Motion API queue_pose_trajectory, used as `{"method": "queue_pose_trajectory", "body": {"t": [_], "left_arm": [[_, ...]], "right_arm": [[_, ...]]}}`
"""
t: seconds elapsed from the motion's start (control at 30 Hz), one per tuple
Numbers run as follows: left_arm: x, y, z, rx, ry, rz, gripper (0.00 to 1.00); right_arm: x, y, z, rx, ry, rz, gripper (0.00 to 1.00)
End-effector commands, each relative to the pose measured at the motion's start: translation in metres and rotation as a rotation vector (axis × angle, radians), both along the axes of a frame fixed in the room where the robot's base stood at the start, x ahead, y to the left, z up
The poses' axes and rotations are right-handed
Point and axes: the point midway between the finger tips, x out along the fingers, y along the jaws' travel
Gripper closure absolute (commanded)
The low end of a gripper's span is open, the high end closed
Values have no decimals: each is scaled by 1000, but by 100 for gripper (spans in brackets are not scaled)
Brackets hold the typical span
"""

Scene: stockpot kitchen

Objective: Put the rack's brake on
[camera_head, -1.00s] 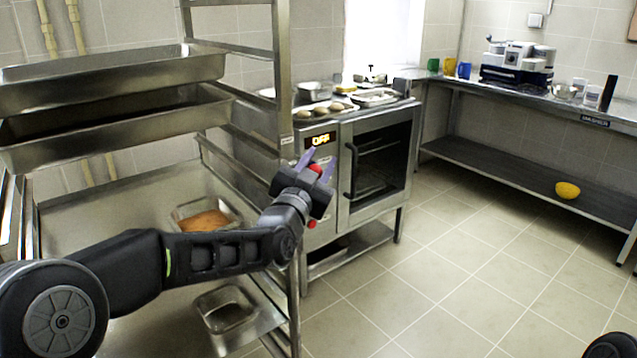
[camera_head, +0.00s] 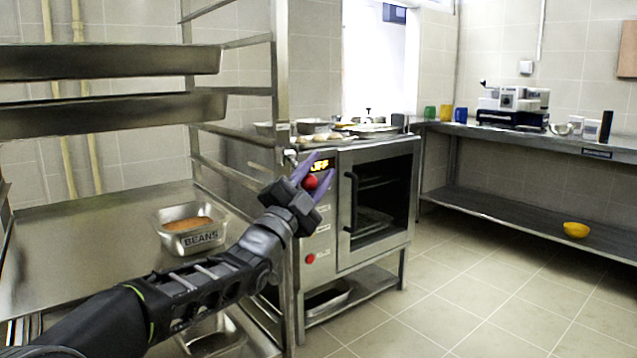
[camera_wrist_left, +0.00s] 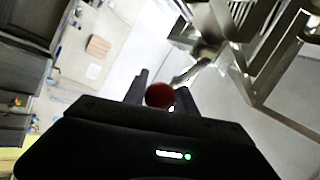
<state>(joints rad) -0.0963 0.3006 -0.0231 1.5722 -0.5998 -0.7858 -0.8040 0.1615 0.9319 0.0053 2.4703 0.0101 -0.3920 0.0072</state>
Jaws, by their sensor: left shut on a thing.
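The steel rack (camera_head: 284,100) stands at the left, with trays on its runners. A red ball knob (camera_head: 311,182) sits between the purple fingers of my left gripper (camera_head: 313,176), in front of the oven's display and close to the rack's front post. The gripper is shut on this knob. In the left wrist view the red knob (camera_wrist_left: 159,95) shows between the two dark fingers, with a pale metal piece (camera_wrist_left: 190,73) just beyond it. How the knob joins the rack is hard to tell. My right gripper is out of view.
The oven (camera_head: 330,225), with an OFF display and a red button (camera_head: 309,259), stands behind my gripper. A pan marked BEANS (camera_head: 190,238) sits on a rack shelf. A steel table (camera_head: 560,141) runs along the right wall. The floor (camera_head: 470,290) at front right is clear.

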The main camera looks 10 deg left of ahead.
Motion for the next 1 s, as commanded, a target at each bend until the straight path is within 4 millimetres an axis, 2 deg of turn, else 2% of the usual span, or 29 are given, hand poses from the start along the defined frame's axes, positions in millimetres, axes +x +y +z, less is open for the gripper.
{"method": "queue_pose_trajectory", "body": {"t": [0.03,0.43,0.47,0.5,0.7,1.0], "left_arm": [[4,5,-11,5,16,8,100],[5,7,-11,11,12,12,100],[5,7,-11,11,12,12,67],[5,7,-11,11,12,12,63],[5,7,-9,11,10,13,48],[3,5,-6,11,2,9,48]], "right_arm": [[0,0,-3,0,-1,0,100],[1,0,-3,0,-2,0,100],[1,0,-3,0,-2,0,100],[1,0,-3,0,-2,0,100],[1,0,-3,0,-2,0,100],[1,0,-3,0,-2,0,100]]}}
